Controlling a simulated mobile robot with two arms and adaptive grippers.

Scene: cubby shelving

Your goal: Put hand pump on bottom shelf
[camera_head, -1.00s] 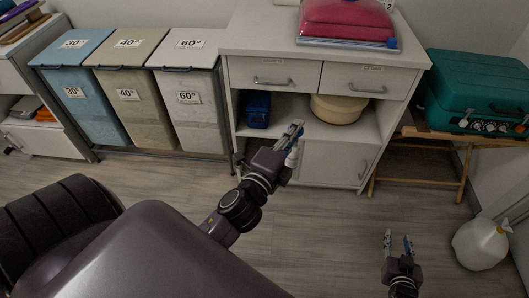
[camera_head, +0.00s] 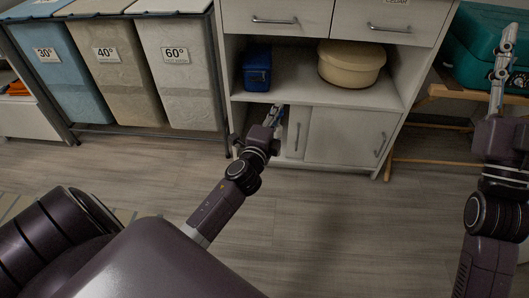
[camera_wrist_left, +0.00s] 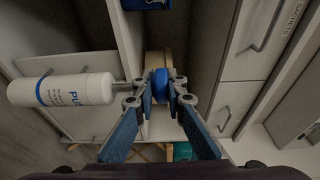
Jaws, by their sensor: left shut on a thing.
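My left gripper (camera_head: 279,116) is at the left part of the white cabinet's lower section, below the open middle shelf. In the left wrist view its fingers (camera_wrist_left: 162,97) are shut on the blue end of the hand pump. The hand pump (camera_wrist_left: 75,90) has a white cylinder with blue lettering and a thin rod, and lies sideways to the left of the fingers. In the head view the gripper mostly hides it. The bottom shelf is largely hidden behind my left gripper and arm. My right gripper (camera_head: 504,45) is raised at the right edge, its fingers seen nearly edge-on.
The middle shelf (camera_head: 306,93) holds a blue box (camera_head: 257,69) and a round beige container (camera_head: 351,63). A door (camera_head: 345,137) covers the lower right. Laundry bins (camera_head: 180,75) stand left. A teal case (camera_head: 471,55) rests on a wooden stand at the right.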

